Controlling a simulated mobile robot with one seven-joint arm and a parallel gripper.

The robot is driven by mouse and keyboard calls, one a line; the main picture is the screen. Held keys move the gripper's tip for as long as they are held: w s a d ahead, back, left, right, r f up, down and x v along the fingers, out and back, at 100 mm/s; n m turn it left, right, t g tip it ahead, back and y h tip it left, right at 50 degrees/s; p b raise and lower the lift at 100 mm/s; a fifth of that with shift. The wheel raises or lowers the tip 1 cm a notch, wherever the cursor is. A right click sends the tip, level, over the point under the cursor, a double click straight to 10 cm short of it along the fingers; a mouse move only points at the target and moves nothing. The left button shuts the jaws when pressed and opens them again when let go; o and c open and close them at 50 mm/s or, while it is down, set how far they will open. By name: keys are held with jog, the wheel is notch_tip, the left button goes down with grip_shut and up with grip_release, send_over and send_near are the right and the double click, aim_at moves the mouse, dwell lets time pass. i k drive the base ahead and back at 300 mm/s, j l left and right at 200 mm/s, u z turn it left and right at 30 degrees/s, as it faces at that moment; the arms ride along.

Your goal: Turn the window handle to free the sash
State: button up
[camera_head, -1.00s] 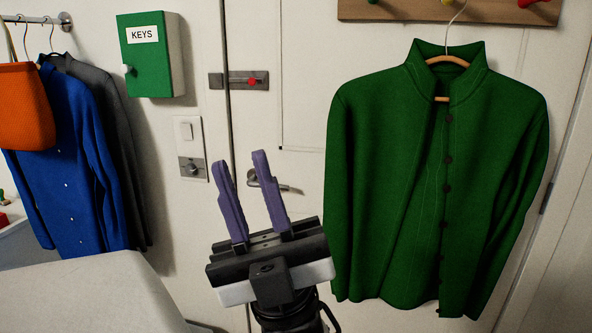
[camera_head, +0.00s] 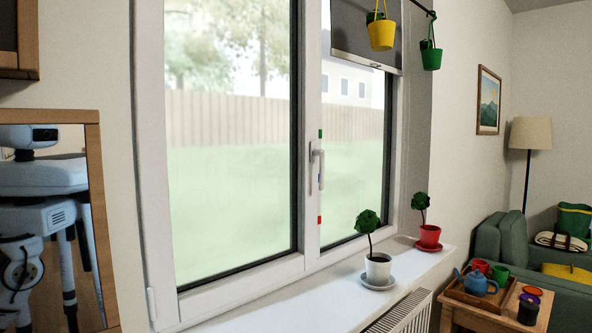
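The white window handle (camera_head: 319,168) is on the middle upright of the white window frame. Its lever appears to point straight down. A green mark (camera_head: 320,134) is above the handle and a red mark (camera_head: 319,220) is below it.
The sill (camera_head: 300,297) bears a potted plant in a white pot (camera_head: 378,267) and one in a red pot (camera_head: 429,236). Yellow (camera_head: 381,35) and green (camera_head: 431,58) hanging pots are at upper right. A radiator (camera_head: 402,314) is below. A mirror (camera_head: 97,200) stands at left.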

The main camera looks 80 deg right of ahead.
aim_at(170, 305)
jog(key=z, duration=2.55)
jog(key=i+l+u, duration=0.5)
jog(key=j, duration=0.1)
